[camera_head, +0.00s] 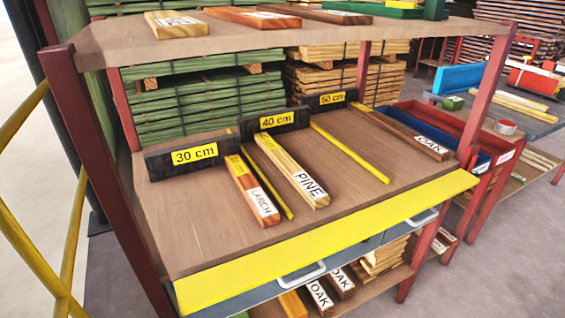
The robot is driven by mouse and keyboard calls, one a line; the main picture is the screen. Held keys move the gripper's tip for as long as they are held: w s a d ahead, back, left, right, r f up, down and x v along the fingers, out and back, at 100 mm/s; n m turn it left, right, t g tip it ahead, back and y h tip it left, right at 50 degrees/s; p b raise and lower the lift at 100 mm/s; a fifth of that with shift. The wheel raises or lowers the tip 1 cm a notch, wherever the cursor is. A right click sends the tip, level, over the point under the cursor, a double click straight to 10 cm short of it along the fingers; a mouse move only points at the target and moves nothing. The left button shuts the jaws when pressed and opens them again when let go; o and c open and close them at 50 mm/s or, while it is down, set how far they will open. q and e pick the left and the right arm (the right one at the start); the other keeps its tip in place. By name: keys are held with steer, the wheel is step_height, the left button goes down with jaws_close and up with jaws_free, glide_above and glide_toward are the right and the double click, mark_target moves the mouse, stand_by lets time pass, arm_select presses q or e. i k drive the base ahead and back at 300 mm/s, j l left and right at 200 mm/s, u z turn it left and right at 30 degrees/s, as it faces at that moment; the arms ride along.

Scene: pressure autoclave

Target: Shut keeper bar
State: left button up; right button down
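A long flat yellow bar (330,243) runs along the front edge of a wooden bench (200,225). I cannot tell whether it is the keeper bar; nothing else in view is clearly one. Behind it on the bench lie a reddish board labelled LARCH (252,190), a pale board labelled PINE (285,165) and a dark board labelled OAK (400,130). Dark blocks with yellow signs stand at the back: 30 cm (155,163), 40 cm (274,122) and 50 cm (331,98). Neither of my grippers shows.
Red posts (95,155) carry an upper shelf (130,40) with boards. Drawers with handles (303,273) sit under the bench front, above a lower shelf of boards. A yellow railing (30,250) stands at left. Red and blue bins (445,116) stand at right. Open floor (480,255) lies at the front right.

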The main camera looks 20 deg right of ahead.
mark_target(195, 292)
steer(key=z, duration=1.55)
steer(key=i+l+z, duration=0.35)
steer(key=z, duration=0.2)
